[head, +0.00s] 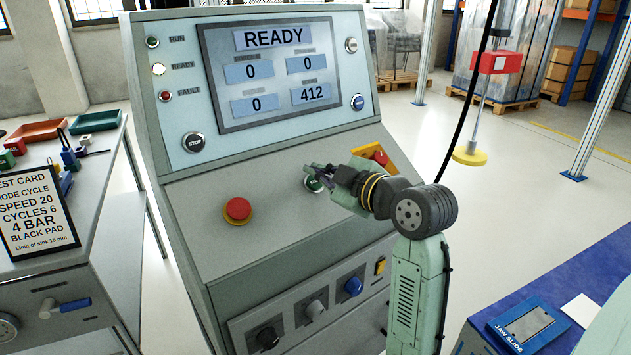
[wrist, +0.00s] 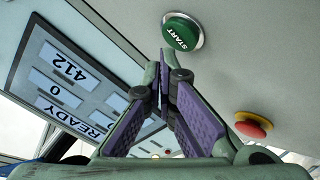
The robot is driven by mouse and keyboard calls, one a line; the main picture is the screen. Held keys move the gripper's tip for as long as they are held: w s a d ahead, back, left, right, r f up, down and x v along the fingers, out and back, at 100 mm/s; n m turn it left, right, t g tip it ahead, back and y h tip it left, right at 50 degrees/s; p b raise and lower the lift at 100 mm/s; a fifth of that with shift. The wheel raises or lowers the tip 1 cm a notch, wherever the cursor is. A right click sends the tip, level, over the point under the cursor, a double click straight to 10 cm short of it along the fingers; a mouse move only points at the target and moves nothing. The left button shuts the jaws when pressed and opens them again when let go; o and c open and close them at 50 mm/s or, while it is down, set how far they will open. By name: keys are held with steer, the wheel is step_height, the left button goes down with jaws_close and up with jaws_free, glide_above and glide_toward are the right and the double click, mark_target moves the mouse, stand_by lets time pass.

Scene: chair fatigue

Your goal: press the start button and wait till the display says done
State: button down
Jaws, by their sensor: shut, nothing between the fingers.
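The green start button (head: 314,184) is on the sloping front panel, partly behind my gripper (head: 310,170). In the wrist view the button (wrist: 183,31), marked START, shows just beyond the closed fingertips (wrist: 168,62). The fingers are shut and empty. They look apart from the button, but the exact gap is hard to judge. The display (head: 268,70) reads READY at the top, with three zeros and 412 below. It also shows tilted in the wrist view (wrist: 66,85). The READY lamp (head: 158,69) looks lit.
A red emergency stop (head: 238,209) is left of the start button on the same panel. A STOP button (head: 194,142) is beside the display. A yellow-framed red switch (head: 378,156) lies behind my wrist. Knobs (head: 315,308) line the lower front. A test card (head: 37,213) stands at left.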

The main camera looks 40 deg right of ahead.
steer(key=shift+f, duration=0.1)
steer(key=shift+w+f+b, duration=0.25)
steer(key=shift+b, duration=0.15)
